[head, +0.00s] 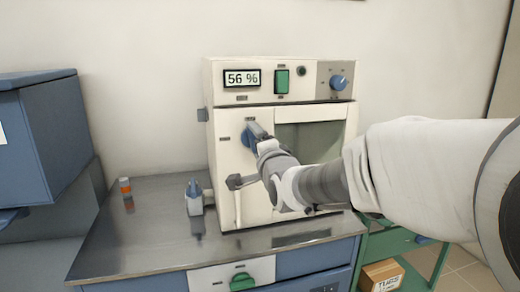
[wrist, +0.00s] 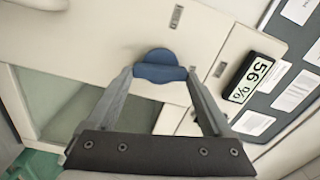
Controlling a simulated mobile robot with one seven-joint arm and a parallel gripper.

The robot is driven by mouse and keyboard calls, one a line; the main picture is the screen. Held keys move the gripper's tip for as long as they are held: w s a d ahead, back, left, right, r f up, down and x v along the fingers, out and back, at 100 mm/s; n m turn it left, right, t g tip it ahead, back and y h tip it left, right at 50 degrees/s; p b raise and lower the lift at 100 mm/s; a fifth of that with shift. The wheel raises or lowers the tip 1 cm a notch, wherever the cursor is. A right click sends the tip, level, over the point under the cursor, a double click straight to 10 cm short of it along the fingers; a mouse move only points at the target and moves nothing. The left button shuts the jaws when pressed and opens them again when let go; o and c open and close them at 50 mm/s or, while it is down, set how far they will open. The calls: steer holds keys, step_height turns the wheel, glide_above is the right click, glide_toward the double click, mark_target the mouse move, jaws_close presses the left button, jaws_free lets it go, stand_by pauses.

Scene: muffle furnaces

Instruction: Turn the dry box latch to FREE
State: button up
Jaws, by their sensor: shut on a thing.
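The dry box (head: 282,82) is a cream cabinet on the bench, its display reading 56 %. Its blue latch (head: 247,139) sits at the upper left of the door, beside the window. My gripper (head: 257,132) reaches in from the right and partly hides the latch in the head view. In the wrist view the blue latch (wrist: 160,66) lies between my two fingertips, one at each end of it, and my gripper is shut on it. One small label (wrist: 177,16) and another label (wrist: 220,69) flank the latch; their words are too small to read.
The box also has a green switch (head: 282,81) and a blue dial (head: 338,82) above the door. A blue cabinet (head: 45,142) is at the left.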

steer(key=shift+f+m+b, duration=0.1)
steer(key=shift+m+b, duration=0.25)
steer(key=shift+m, duration=0.75)
steer(key=o, duration=1.1)
steer(key=shift+o, duration=0.2)
steer(key=p+v, duration=0.1)
steer(key=v, duration=1.6)
steer(key=shift+s, duration=0.2)
